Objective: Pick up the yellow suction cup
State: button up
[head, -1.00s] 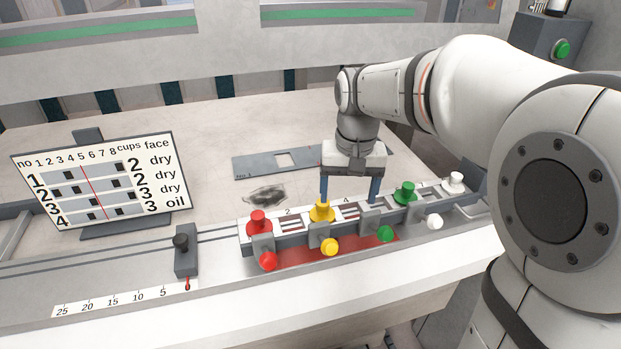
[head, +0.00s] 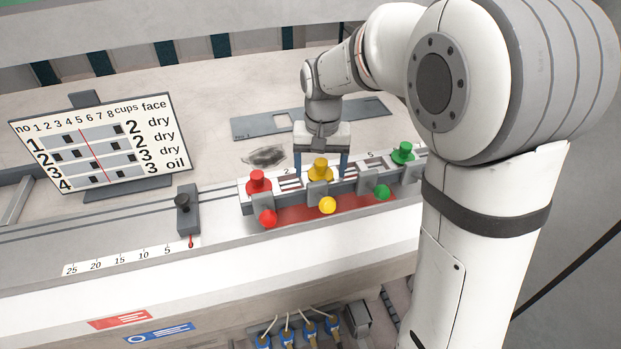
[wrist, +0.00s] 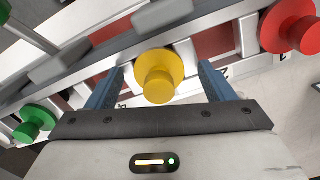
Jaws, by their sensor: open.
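The yellow suction cup (head: 320,170) stands upright in the slotted rack (head: 262,212), between the red and green cups. My gripper (head: 321,162) is above it, open and empty, with one blue finger to each side of the cup. In the wrist view the yellow cup (wrist: 158,72) shows between the two fingertips (wrist: 161,76), with a gap on both sides. I cannot tell exactly how deep the fingers reach beside it.
A red cup (head: 258,182) stands left and a green cup (head: 403,153) right in the same rack. A sign board (head: 97,148) stands at left. A flat grey plate (head: 262,124) lies behind.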

jog(key=c, duration=1.1)
